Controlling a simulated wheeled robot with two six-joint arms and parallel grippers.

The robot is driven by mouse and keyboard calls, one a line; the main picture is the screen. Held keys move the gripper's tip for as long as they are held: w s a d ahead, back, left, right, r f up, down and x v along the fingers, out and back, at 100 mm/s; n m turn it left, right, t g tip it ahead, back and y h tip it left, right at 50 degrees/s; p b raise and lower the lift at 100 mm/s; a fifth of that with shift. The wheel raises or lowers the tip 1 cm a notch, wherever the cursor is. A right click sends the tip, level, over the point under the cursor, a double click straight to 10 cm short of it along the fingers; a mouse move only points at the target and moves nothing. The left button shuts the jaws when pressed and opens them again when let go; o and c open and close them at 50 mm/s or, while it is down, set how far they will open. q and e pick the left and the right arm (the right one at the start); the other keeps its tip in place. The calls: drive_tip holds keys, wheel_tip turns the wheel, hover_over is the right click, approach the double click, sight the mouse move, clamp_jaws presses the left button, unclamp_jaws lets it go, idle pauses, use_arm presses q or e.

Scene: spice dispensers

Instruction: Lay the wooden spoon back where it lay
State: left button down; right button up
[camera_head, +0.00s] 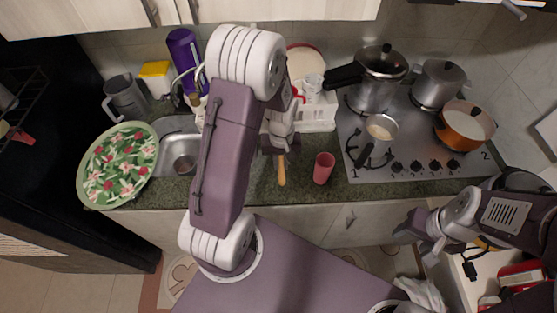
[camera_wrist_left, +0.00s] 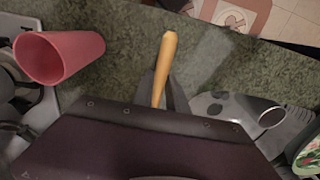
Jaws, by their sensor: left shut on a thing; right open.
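The wooden spoon (camera_head: 282,172) shows as a light wooden handle below my left gripper (camera_head: 275,147) in the head view. The handle also shows in the left wrist view (camera_wrist_left: 165,62), running from between the fingers (camera_wrist_left: 162,92) over the counter. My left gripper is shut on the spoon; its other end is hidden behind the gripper. The handle is over the green counter (camera_head: 262,185); I cannot tell whether it touches it. My right gripper (camera_head: 415,234) is open and empty, in front of the lower cabinets.
A pink cup (camera_head: 323,168) stands to the right of the spoon and a sink (camera_head: 180,155) lies to the left. A stove (camera_head: 420,150) with pots and a small pan (camera_head: 381,129) is at right. A floral plate (camera_head: 118,165) is far left. A white rack (camera_head: 315,112) stands behind.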

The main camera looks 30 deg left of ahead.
use_arm(q)
drive_tip(key=shift+d+f, duration=0.2)
drive_tip(key=shift+f, duration=0.05)
drive_tip(key=shift+f+b, duration=0.3)
drive_tip(key=shift+b, duration=0.15)
wheel_tip(320, 180, down, 4)
drive_tip(key=b, duration=0.3)
drive_tip(key=shift+a+b, duration=0.15)
drive_tip(key=shift+b, duration=0.2)
drive_tip(key=shift+f+b, duration=0.4)
drive_tip(key=shift+f, duration=0.05)
drive_tip(key=c, duration=1.2)
unclamp_jaws()
drive_tip(key=shift+c, duration=0.2)
drive_tip(key=shift+r, duration=0.15)
